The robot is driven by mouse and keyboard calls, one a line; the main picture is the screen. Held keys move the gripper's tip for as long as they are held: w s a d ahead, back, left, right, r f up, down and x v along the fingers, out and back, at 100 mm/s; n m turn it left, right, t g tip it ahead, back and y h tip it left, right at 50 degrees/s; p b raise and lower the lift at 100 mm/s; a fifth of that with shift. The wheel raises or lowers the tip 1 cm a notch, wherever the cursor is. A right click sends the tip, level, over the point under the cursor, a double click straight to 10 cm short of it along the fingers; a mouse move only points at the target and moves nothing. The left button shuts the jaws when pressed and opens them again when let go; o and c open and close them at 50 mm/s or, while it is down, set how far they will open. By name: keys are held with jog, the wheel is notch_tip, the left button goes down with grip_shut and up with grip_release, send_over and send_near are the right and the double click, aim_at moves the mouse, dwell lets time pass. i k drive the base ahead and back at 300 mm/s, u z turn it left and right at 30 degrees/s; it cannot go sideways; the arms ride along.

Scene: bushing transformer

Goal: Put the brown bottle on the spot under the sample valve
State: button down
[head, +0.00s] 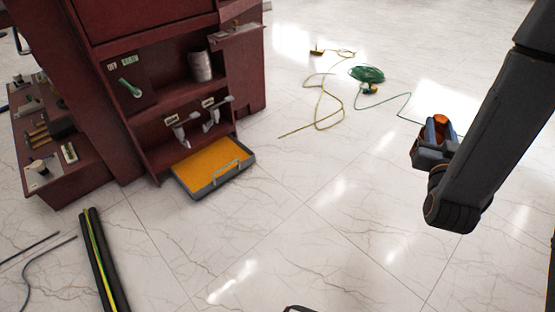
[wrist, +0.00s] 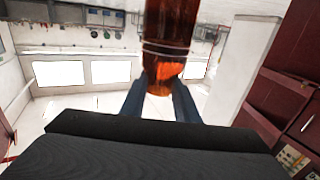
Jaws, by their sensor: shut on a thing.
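In the wrist view the brown bottle (wrist: 170,25) is a translucent amber cylinder, with its upper end cut off by the picture edge. My gripper (wrist: 160,88) is shut on it, a blue finger on each side. In the head view my gripper (head: 437,138) is at the right, above open floor and well away from the cabinet; only a small orange-brown bit of the bottle shows. Valves with grey levers (head: 181,132) (head: 212,114) stick out of the dark red cabinet (head: 140,60). I cannot tell which is the sample valve. The spot is not clearly visible.
A grey tray with an orange bottom (head: 212,165) sits below the grey-lever valves. A green-handled fitting (head: 130,88) and a grey cylinder (head: 200,66) are higher up. Yellow cable (head: 325,95) and a green coil (head: 367,74) lie on the floor. The middle floor is clear.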

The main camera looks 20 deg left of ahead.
aim_at(223, 154)
jog(key=z, duration=0.5)
jog(key=i, duration=1.85)
jog(key=u, duration=1.25)
jog(key=i, duration=0.85)
jog(key=u, duration=0.95)
